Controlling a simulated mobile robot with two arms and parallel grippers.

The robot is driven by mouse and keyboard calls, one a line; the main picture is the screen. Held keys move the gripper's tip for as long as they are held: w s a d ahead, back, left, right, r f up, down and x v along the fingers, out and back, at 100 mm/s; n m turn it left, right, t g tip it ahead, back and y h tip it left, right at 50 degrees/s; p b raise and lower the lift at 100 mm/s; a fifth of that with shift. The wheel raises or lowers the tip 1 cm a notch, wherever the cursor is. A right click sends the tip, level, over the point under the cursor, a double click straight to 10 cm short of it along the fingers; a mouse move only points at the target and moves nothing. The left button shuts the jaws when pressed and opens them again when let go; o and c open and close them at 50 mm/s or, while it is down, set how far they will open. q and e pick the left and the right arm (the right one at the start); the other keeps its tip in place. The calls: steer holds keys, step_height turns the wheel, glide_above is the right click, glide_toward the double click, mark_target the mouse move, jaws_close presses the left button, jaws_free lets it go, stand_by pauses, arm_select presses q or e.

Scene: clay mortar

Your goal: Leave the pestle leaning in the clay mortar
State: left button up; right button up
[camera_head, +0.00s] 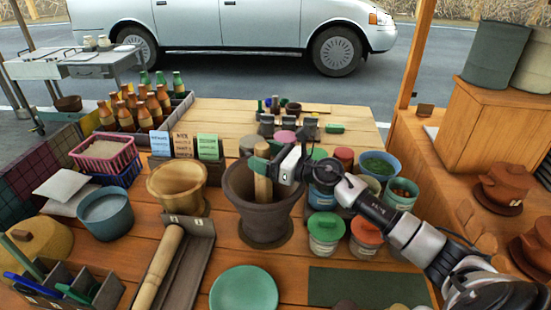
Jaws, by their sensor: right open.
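The dark brown clay mortar (262,215) stands on the wooden counter near the middle of the view. The light wooden pestle (264,188) stands in it, nearly upright, with its upper part above the rim. Its lower end is hidden inside the mortar. My right gripper (266,165) reaches in from the right and is open at the pestle's upper part. The fingers are small and partly overlap the pestle, so I cannot tell whether they touch it. My left gripper is not in view.
A wooden bowl (178,187) stands close left of the mortar. Lidded jars (326,233) and a teal cup (401,193) crowd its right side, under my right arm. A green plate (244,290) lies in front. A wooden roll (158,267) lies at front left.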

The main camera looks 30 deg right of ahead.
steer(key=b+v, duration=0.1)
steer(key=v, duration=0.3)
steer(key=b+v, duration=0.2)
steer(key=v, duration=0.3)
steer(key=shift+f+b, duration=0.2)
steer(key=shift+b, duration=0.1)
steer(key=shift+s+d+r, duration=0.25)
steer(key=shift+s+d, duration=0.2)
steer(key=shift+s, duration=0.2)
